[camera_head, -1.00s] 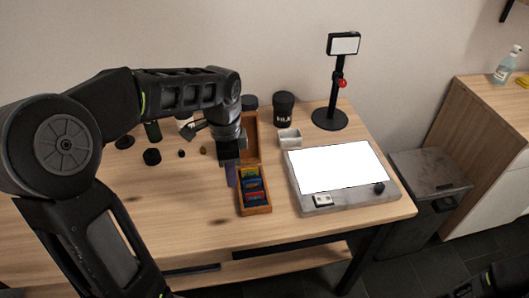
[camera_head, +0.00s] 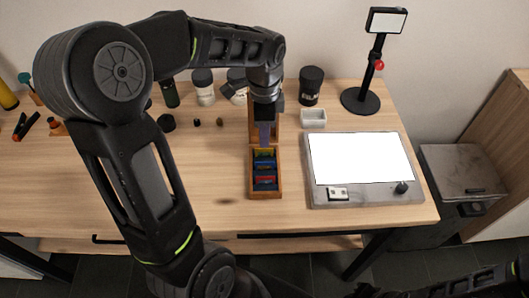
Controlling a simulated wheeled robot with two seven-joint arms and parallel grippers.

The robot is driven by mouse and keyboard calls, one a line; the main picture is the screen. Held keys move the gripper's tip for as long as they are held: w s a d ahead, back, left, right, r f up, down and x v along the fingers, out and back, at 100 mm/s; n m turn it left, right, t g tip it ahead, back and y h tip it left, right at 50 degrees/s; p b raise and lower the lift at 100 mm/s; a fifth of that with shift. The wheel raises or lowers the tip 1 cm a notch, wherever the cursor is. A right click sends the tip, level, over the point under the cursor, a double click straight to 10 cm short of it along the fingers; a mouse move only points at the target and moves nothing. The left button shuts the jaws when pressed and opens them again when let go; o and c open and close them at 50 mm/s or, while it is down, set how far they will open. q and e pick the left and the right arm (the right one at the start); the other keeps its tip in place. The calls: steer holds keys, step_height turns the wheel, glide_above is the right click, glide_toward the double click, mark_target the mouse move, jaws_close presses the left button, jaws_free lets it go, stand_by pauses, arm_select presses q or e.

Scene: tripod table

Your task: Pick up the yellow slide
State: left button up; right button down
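The yellow slide (camera_head: 264,153) stands in the rear part of an open wooden slide box (camera_head: 279,187), with green, blue and red slides in front of it. My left gripper (camera_head: 264,143) points down over the back of the box. Its purplish finger area reaches down just behind or at the yellow slide and hides part of it. I cannot tell whether it touches the slide, or whether the fingers are open or shut. My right gripper is not in view.
The light pad (camera_head: 325,198) lies right of the box, with a small white tray (camera_head: 313,118) and black jar (camera_head: 311,86) behind. A phone stand (camera_head: 361,100) is at the back right. Jars and small round pieces stand left of the gripper. The front-left tabletop is clear.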

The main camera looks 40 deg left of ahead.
mark_target(264, 154)
arm_select(q)
steer(key=shift+f+p, duration=0.3)
steer(key=shift+f, duration=2.35)
jaws_close()
